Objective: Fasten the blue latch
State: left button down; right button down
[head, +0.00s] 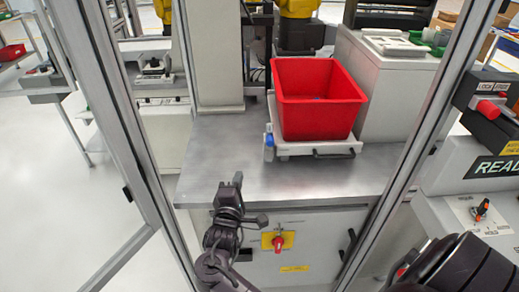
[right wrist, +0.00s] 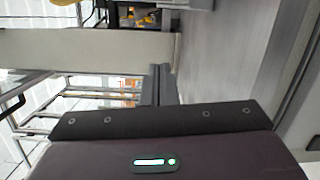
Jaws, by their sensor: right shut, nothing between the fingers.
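The blue latch (head: 269,141) is a small blue piece at the front left corner of a white base plate (head: 290,150) under a red bin (head: 318,110). It is too small to tell its position. My right gripper (head: 237,181) is dark and points up in the picture, in front of and below the latch, near the steel table's front edge and clear of the latch. Its fingers also show in the right wrist view (right wrist: 160,84), together and empty. The latch does not show in the right wrist view. My left gripper is out of view.
The steel table (head: 225,160) is bare left of the bin. A cabinet front with a red knob (head: 279,242) lies below it. Aluminium frame posts (head: 115,110) stand at left and right. A black handle (head: 334,153) is on the plate's front.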

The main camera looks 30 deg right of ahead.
aim_at(270, 143)
jog(key=shift+s+d+r+n+h, duration=0.1)
jog(key=shift+r+n+h, duration=0.2)
jog(key=shift+r+h, duration=0.4)
